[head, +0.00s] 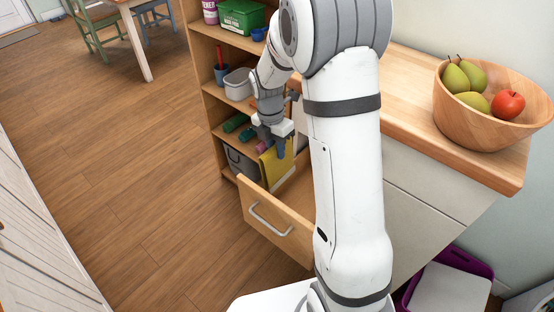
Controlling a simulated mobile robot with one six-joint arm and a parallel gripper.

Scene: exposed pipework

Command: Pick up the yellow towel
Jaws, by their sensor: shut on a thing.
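The yellow towel (273,168) hangs upright over the open drawer (270,217), near its back left corner. My gripper (284,148) is above the drawer and shut on the towel's upper right part. The lower part of the towel reaches down to the drawer's rim; I cannot tell whether it still touches the drawer. My arm hides the right side of the drawer.
A wooden shelf unit (207,91) with boxes, cups and rolled cloths stands behind the drawer. A wooden bowl (490,115) of pears and an apple sits on the countertop (415,118) at right. The wooden floor (130,165) at left is clear.

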